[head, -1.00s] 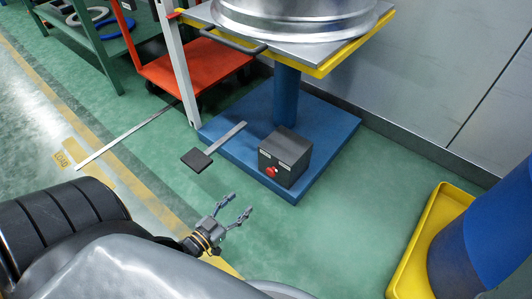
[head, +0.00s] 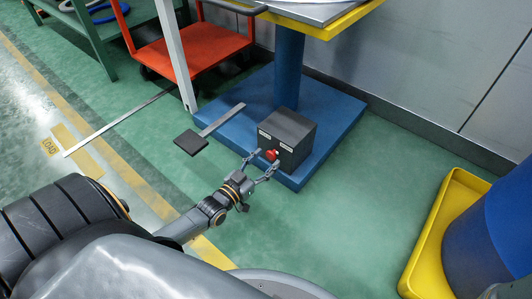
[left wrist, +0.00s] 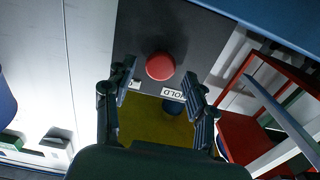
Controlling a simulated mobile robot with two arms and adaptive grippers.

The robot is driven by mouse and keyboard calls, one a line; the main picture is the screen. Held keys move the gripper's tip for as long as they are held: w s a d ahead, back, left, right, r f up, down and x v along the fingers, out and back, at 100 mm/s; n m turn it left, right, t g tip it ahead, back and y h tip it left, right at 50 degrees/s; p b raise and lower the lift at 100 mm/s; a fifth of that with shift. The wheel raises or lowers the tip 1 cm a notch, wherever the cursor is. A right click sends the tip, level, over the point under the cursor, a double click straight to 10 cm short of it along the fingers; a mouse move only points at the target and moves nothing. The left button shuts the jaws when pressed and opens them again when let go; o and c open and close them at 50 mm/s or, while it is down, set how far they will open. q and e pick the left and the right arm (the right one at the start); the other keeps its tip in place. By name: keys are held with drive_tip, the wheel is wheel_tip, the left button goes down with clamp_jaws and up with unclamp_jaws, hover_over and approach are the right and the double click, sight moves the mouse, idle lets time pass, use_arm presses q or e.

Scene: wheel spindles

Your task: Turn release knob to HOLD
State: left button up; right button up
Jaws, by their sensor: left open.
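The release knob is a red round knob (head: 272,154) on the front of a dark box (head: 289,133), which stands on the blue base of a pedestal. The left wrist view shows the knob (left wrist: 160,66) and, close by, a white HOLD label (left wrist: 173,95). A second label (left wrist: 134,84) is partly hidden by a finger. My left gripper (head: 264,162) is open and empty, its fingertips on either side of the knob. It also shows in the left wrist view (left wrist: 158,76). I cannot tell whether the fingers touch the knob. My right gripper is out of view.
The blue base (head: 341,120) carries the pedestal column (head: 288,75). A black foot pedal (head: 190,143) sticks out left of the box. A red cart (head: 190,52) stands behind. A yellow tray (head: 432,230) lies at right. Green floor between is clear.

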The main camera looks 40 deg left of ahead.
use_arm(q)
drive_tip(key=shift+w, duration=0.5)
drive_tip(key=c, duration=1.1)
